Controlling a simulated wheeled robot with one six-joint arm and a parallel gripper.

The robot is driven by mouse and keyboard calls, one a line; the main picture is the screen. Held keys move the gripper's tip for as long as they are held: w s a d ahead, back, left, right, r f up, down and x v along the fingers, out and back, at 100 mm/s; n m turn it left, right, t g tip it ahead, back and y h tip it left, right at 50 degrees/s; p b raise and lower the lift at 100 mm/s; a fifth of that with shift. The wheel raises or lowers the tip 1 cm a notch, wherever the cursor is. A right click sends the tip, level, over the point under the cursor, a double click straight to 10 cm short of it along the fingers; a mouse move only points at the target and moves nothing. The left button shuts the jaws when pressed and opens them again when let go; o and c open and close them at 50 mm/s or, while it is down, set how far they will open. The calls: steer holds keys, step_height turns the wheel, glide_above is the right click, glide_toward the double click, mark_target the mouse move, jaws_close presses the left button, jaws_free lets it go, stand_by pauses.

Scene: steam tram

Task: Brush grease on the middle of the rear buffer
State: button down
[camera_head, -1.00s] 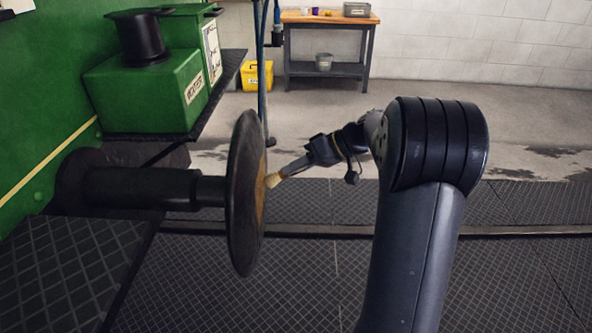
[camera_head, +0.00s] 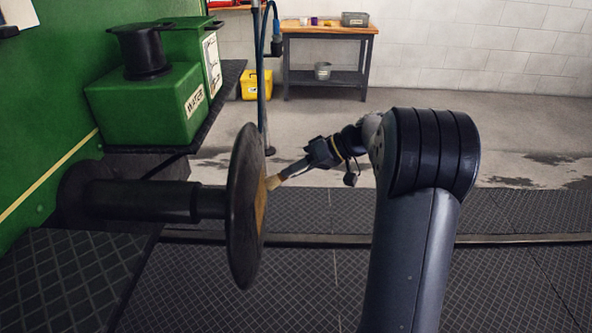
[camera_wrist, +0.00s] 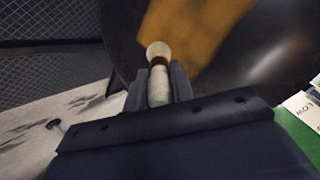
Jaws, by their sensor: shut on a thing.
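The rear buffer (camera_head: 243,222) is a dark round disc seen nearly edge-on, on a thick shaft (camera_head: 140,200) from the green tram body. A yellow-brown grease patch lies on its face and shows large in the wrist view (camera_wrist: 195,25). My gripper (camera_head: 308,165) is shut on a brush (camera_head: 290,172) with pale bristles. The bristle tip is at the patch on the buffer face; I cannot tell for sure whether it touches. In the wrist view the brush (camera_wrist: 158,88) stands between both fingers, its tip over the patch's lower edge.
A green water box (camera_head: 150,105) with a black lid stands above the buffer shaft. A blue hose on a pole (camera_head: 262,80) rises behind the disc. A workbench (camera_head: 325,50) and a yellow container (camera_head: 254,84) are at the back. The floor to the right is open.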

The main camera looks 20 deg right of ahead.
steer(key=shift+s+a+r+b, duration=0.95)
steer(key=shift+s+a+b, duration=1.1)
steer(key=shift+s, duration=4.6)
steer(key=shift+w+d+p, duration=0.75)
steer(key=shift+w+p, duration=0.1)
steer(key=shift+w, duration=1.55)
steer(key=shift+w+d+p, duration=0.8)
steer(key=shift+w+p, duration=0.05)
steer(key=shift+w, duration=1.55)
steer(key=shift+w+d+p, duration=0.75)
steer(key=shift+w+p, duration=0.1)
steer(key=shift+w, duration=1.55)
steer(key=shift+r+p, duration=0.6)
steer(key=shift+r, duration=0.25)
steer(key=shift+s+a+f+b, duration=0.1)
steer(key=shift+s+a+b, duration=0.1)
steer(key=shift+s+b, duration=0.25)
steer(key=shift+s+a+f+b, duration=0.1)
steer(key=shift+s+a+b, duration=0.1)
steer(key=shift+s+b, duration=0.25)
steer(key=s+a+b, duration=0.4)
steer(key=s, duration=0.8)
steer(key=shift+s+r+b, duration=0.15)
steer(key=shift+s+b, duration=0.2)
steer(key=shift+b, duration=0.05)
